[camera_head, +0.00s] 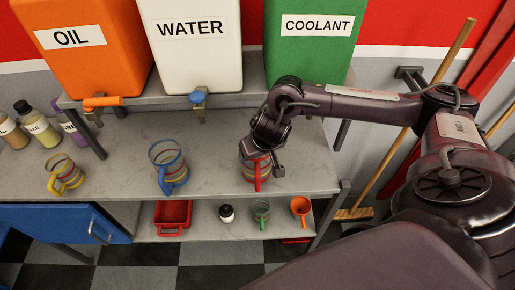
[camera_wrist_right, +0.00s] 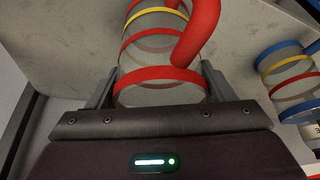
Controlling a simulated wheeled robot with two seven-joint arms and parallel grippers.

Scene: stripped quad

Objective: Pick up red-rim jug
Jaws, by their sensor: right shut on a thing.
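The red-rim jug (camera_head: 249,172) stands on the metal shelf below the green coolant tank, partly hidden by my right gripper (camera_head: 262,158). In the right wrist view the clear jug (camera_wrist_right: 154,62) with red and yellow bands and a red handle (camera_wrist_right: 196,35) lies between the two fingers of my right gripper (camera_wrist_right: 158,88). The fingers are shut on its sides. I cannot tell whether the jug is clear of the shelf. My left gripper is not in view.
A blue-rim jug (camera_head: 170,168) and a yellow-rim jug (camera_head: 65,174) stand to the left on the metal shelf (camera_head: 215,150). Orange, white and green tanks with taps stand above. A lower shelf holds a red tray (camera_head: 173,216) and small items. A broom (camera_head: 410,125) leans at the right.

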